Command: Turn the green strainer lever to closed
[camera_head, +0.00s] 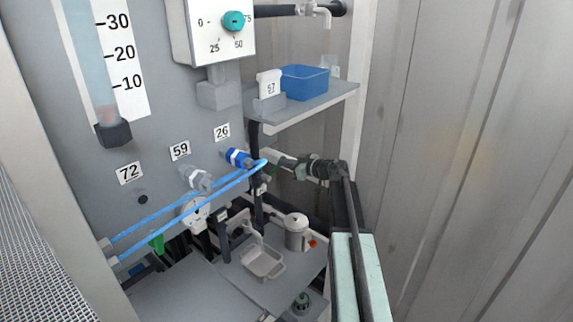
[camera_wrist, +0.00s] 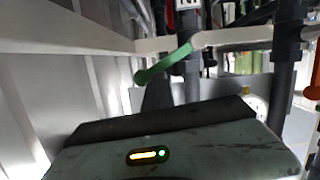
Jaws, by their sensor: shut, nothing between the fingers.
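A green lever (camera_wrist: 166,64) shows in the upper middle of the wrist view. It slants down to the left from a pale fitting on a whitish horizontal pipe. In the head view a small green piece (camera_head: 157,243) shows low on the left, behind the blue tubes; I cannot tell whether it is the same lever. My gripper (camera_head: 276,160) is shut and empty at the end of my arm, pointing left near the blue fitting. The wrist view shows a dark housing with a lit indicator across the bottom; the fingertips are not clear there. I see no contact with the lever.
Two blue tubes (camera_head: 190,209) cross in front of the panel. A shelf (camera_head: 316,106) with a blue bin (camera_head: 304,83) juts out above my gripper. A grey tray (camera_head: 263,262) and a mug-like vessel (camera_head: 297,232) sit below. A corrugated wall (camera_head: 470,160) stands on the right.

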